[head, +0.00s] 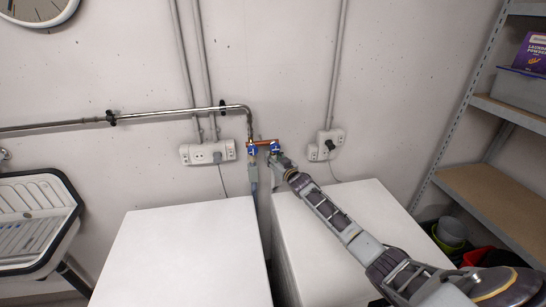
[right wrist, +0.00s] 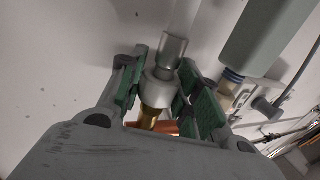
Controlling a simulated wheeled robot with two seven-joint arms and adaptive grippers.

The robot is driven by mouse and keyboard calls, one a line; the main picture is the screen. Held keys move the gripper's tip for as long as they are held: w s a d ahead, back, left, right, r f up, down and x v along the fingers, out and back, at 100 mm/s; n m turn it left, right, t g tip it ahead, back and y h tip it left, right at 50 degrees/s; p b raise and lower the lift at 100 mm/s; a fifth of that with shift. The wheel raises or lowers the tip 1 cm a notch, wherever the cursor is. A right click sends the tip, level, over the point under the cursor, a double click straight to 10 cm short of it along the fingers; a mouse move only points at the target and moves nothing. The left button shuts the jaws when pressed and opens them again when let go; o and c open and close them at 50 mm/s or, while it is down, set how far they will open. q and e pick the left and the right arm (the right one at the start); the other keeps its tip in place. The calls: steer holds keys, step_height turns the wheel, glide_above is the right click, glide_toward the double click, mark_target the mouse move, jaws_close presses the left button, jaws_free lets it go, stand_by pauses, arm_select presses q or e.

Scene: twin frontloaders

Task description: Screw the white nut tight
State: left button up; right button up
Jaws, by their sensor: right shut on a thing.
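The white nut (right wrist: 158,90) is between the green-padded fingers of my right gripper (right wrist: 165,72) in the right wrist view. The gripper is shut on it. A pale hose (right wrist: 174,48) runs from the nut, and a brass threaded fitting (right wrist: 149,116) shows on its other side. How far the nut sits on the thread is not clear. In the head view my right gripper (head: 282,162) is at the right blue-handled tap (head: 275,148) on the wall, and the nut is too small or hidden there. My left gripper is not in view.
Two white machines stand below the taps, one left (head: 180,255) and one right (head: 365,205). A second blue-handled tap (head: 252,149) with a grey hose is close on the left. Sockets (head: 208,152) and shelving (head: 505,195) flank the area.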

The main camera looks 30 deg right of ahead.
steer(key=shift+r+n+y, duration=0.15)
steer(key=shift+n+y, duration=0.35)
steer(key=shift+y, duration=0.3)
steer(key=shift+a+y, duration=0.2)
steer(key=shift+y, duration=0.1)
steer(key=shift+n+g+y+b, duration=0.3)
steer(key=shift+n+y+b, duration=0.05)
steer(key=shift+n+y, duration=0.25)
steer(key=o, duration=0.8)
steer(key=shift+o, duration=0.2)
steer(key=shift+d+f, duration=0.1)
steer(key=shift+f, duration=0.1)
steer(key=shift+r+m+h, duration=0.1)
steer(key=shift+m+h, duration=0.2)
steer(key=shift+h, duration=0.2)
steer(key=shift+m+h, duration=0.3)
steer(key=shift+h, duration=0.1)
steer(key=shift+m+h+p, duration=0.3)
steer(key=shift+h+p, duration=0.05)
steer(key=shift+h, duration=0.15)
